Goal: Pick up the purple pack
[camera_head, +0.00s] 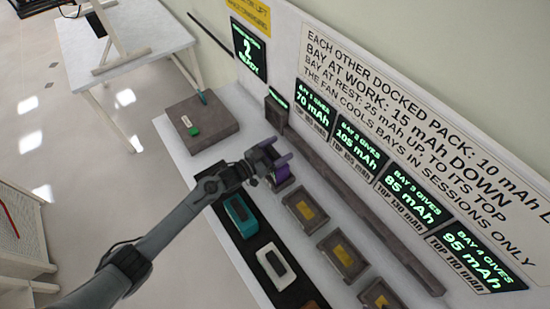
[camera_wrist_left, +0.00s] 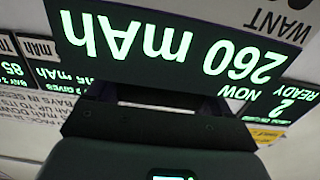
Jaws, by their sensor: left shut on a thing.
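In the left wrist view a dark panel (camera_wrist_left: 170,45) with green upside-down text, "260 mAh", fills the top. Dark shapes below it hide the fingertips there. My right gripper is not in view.
A teal pack (camera_head: 240,215) and a white pack (camera_head: 275,265) lie on a black strip beside the bays. Bays with yellow centres (camera_head: 306,208) continue to the lower right. A long grey rail runs behind the bays.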

